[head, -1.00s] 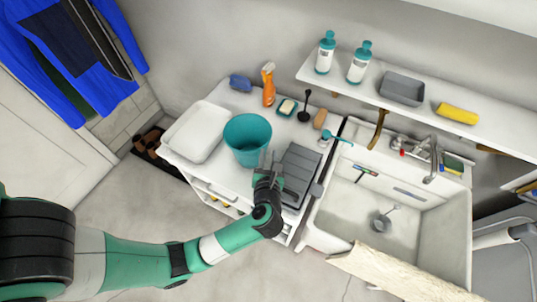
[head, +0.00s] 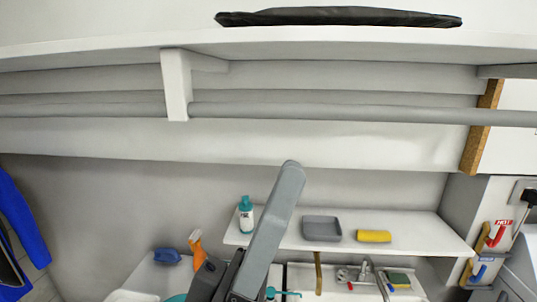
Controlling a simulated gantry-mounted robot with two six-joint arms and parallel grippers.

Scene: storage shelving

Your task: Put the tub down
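My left gripper (head: 222,278) rises from the bottom edge of the head view as dark grey parts. A long, smooth grey piece with a rounded top (head: 270,228) slants up beside it, close to the camera. I cannot tell whether this piece is a part of my gripper or something it holds. The gap between the fingertips does not show clearly. Only a sliver of the teal tub (head: 177,298) shows at the bottom edge, on the counter. Its body is out of view. My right gripper is not in view.
A wall shelf holds a teal-capped bottle (head: 246,216), a grey tray (head: 322,228) and a yellow roll (head: 374,236). An orange spray bottle (head: 197,248) and a blue sponge (head: 167,256) stand on the counter. A long upper shelf (head: 330,38) bears a flat black item (head: 340,17).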

